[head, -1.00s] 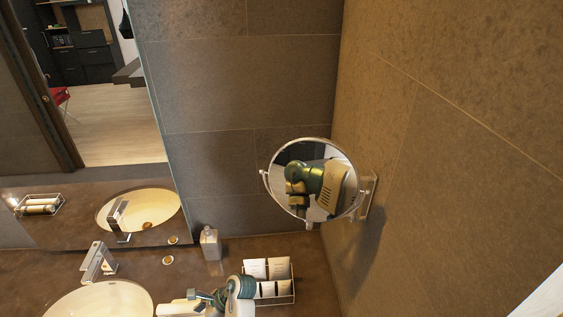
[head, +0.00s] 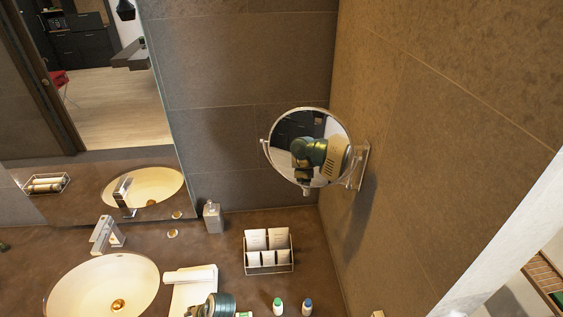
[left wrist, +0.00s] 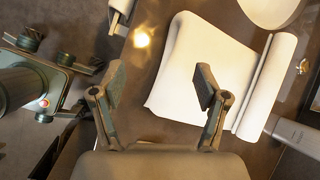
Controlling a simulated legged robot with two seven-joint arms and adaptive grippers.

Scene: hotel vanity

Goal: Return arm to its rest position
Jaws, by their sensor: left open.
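My left gripper (left wrist: 158,95) is open in the left wrist view, with two grey-green fingers apart and nothing between them. Beyond its fingers a white towel (left wrist: 185,65) lies flat on the brown counter, with a rolled towel along its far edge. In the head view a green and silver part of my arm (head: 216,306) shows at the bottom edge, beside the flat towel (head: 183,299) and the rolled towel (head: 190,275). The fingertips cannot be made out there. A grey-green part of mine with a red light shows at the left of the wrist view. No right gripper is recognisable.
The round basin (head: 90,285) with its faucet (head: 107,236) is left of the towels. A soap bottle (head: 212,217) and a wire organizer (head: 268,254) stand behind. Small bottles (head: 278,306) are right of the arm. A round mirror (head: 308,147) juts from the right wall.

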